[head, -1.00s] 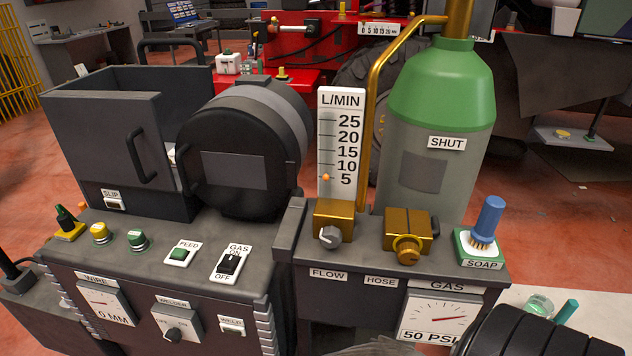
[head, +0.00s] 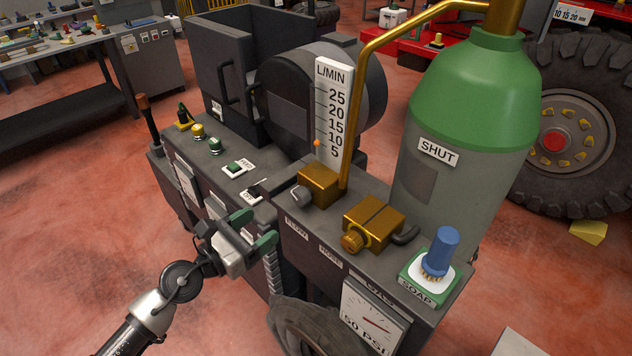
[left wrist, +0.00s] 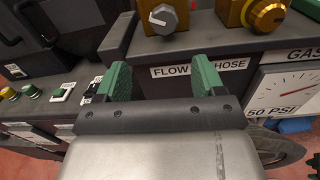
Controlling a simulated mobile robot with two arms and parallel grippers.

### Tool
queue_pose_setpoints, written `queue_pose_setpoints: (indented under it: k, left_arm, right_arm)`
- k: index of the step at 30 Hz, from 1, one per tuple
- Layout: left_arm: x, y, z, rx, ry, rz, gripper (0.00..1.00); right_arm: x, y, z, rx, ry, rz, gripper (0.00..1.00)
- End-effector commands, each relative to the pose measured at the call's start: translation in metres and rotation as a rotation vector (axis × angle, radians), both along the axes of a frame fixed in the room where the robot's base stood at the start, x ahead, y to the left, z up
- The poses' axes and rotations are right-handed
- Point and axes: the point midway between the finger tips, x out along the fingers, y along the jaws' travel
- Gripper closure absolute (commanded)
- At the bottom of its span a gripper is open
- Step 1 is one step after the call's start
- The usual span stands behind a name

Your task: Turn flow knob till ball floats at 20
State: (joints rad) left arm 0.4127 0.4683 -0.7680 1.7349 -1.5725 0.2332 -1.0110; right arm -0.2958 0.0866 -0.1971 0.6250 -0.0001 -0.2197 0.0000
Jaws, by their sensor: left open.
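The flow knob (head: 301,195) is a grey knob on the brass block at the foot of the L/MIN gauge (head: 336,120). The small orange ball (head: 317,143) sits low in the gauge, about level with the 5 mark. My left gripper (head: 252,230) has green fingers spread apart with nothing between them. It is in front of the cart, lower and to the left of the knob, not touching it. In the left wrist view the flow knob (left wrist: 163,20) is beyond the open fingers (left wrist: 162,80), above the FLOW label. My right gripper is not in view.
A brass hose fitting (head: 372,226) stands right of the knob, then a soap brush (head: 440,257). The green-topped cylinder (head: 465,120) and a brass pipe (head: 372,75) rise behind. The gas switch (head: 256,190) is left. A tyre (head: 315,328) is below.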

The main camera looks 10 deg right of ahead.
Motion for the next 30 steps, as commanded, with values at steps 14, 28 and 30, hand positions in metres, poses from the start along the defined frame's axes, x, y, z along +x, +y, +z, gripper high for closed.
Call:
queue_pose_setpoints:
  k: [14, 28, 30]
  left_arm:
    - [0.026, -0.057, 0.017, 0.062, -0.1, -0.036, 0.31]
    - [0.053, -0.097, 0.014, 0.064, -0.096, -0.034, 0.31]
    - [0.053, -0.097, 0.014, 0.063, -0.097, -0.034, 0.31]
  right_arm:
    - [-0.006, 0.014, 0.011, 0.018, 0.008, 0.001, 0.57]
    - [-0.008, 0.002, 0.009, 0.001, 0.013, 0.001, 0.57]
    - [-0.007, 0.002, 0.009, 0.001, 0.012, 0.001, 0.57]
